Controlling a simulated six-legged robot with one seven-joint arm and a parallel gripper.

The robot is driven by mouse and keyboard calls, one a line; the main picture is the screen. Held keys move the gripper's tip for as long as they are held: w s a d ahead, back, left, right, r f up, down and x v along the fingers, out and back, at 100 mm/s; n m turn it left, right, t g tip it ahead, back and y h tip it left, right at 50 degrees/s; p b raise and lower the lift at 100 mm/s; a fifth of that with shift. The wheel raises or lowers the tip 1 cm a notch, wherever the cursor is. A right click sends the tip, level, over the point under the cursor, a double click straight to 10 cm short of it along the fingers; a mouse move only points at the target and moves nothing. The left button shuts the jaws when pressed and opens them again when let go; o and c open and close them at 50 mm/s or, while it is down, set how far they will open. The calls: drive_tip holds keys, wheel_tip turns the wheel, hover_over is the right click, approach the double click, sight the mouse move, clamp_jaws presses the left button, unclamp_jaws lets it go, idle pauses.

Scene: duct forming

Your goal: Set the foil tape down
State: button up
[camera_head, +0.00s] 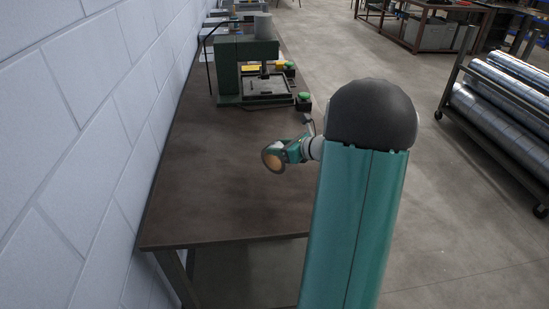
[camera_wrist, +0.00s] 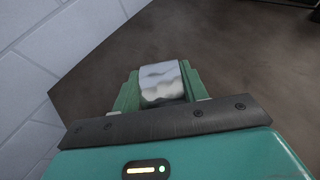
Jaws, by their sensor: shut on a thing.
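The foil tape (camera_wrist: 160,83) is a silvery roll between the two green fingers of my gripper (camera_wrist: 160,90) in the wrist view. My gripper is shut on it. In the head view, my gripper (camera_head: 285,153) is over the middle of the brown workbench (camera_head: 205,205), and the roll shows as a disc with a tan face (camera_head: 273,160) and a dark rim. The roll appears held above the bench top, but the gap beneath it is hard to judge. My arm hides part of the bench's right edge.
A green press-like machine (camera_head: 245,65) with green buttons stands farther back on the bench. A white block wall (camera_head: 75,130) runs along the left. The near bench top is clear. A rack of metal rolls (camera_head: 505,95) stands on the floor at right.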

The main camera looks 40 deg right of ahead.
sight(275, 158)
drive_tip(key=w+f, duration=0.2)
drive_tip(key=f, duration=0.1)
drive_tip(key=shift+w+d+f, duration=0.15)
drive_tip(key=shift+w+d, duration=0.2)
drive_tip(key=shift+w, duration=0.05)
drive_tip(key=shift+f, duration=1.45)
drive_tip(key=shift+f, duration=0.2)
drive_tip(key=o, duration=1.1)
